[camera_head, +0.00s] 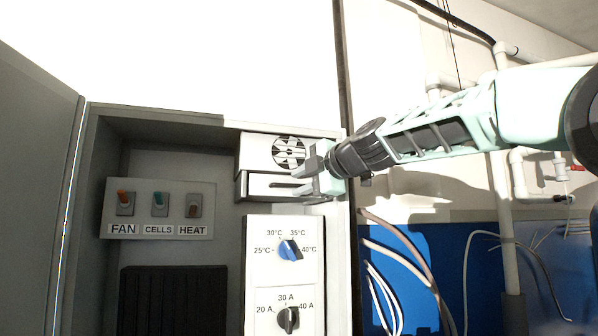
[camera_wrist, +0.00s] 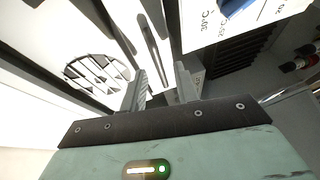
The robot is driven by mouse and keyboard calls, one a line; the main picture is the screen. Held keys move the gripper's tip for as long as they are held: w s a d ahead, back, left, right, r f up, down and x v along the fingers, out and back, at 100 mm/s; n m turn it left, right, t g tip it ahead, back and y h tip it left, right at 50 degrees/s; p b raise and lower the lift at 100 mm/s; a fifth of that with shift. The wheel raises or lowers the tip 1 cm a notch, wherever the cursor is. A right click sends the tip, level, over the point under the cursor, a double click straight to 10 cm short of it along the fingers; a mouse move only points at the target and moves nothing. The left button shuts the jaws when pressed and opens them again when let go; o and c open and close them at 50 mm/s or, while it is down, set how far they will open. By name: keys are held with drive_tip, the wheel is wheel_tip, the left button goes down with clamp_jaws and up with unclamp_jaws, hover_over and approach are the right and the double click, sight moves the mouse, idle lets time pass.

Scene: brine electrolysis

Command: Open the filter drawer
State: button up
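The filter drawer (camera_head: 262,187) is a white front with a dark horizontal slot, just below a round fan grille in the cabinet. In the wrist view the drawer (camera_wrist: 133,22) shows as a slanted white strip with a dark slot. My gripper (camera_head: 309,173) is at the right end of the drawer front, its fingers pointing left at it. In the wrist view my gripper (camera_wrist: 161,85) has its two grey fingers apart with a gap between them. The fingers hide part of the drawer's right end. I cannot tell whether they touch it or whether it stands out slightly.
The fan grille (camera_head: 288,152) is right above the drawer. A panel with a blue temperature knob (camera_head: 290,250) and a black current knob (camera_head: 288,319) is below. Labelled switches (camera_head: 158,205) are at left. The grey cabinet door (camera_head: 35,190) stands open. Pipes and cables (camera_head: 505,200) are at right.

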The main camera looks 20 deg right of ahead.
drive_tip(key=shift+w+a+f, duration=0.15)
drive_tip(key=shift+w+a, duration=0.1)
drive_tip(key=shift+w, duration=0.2)
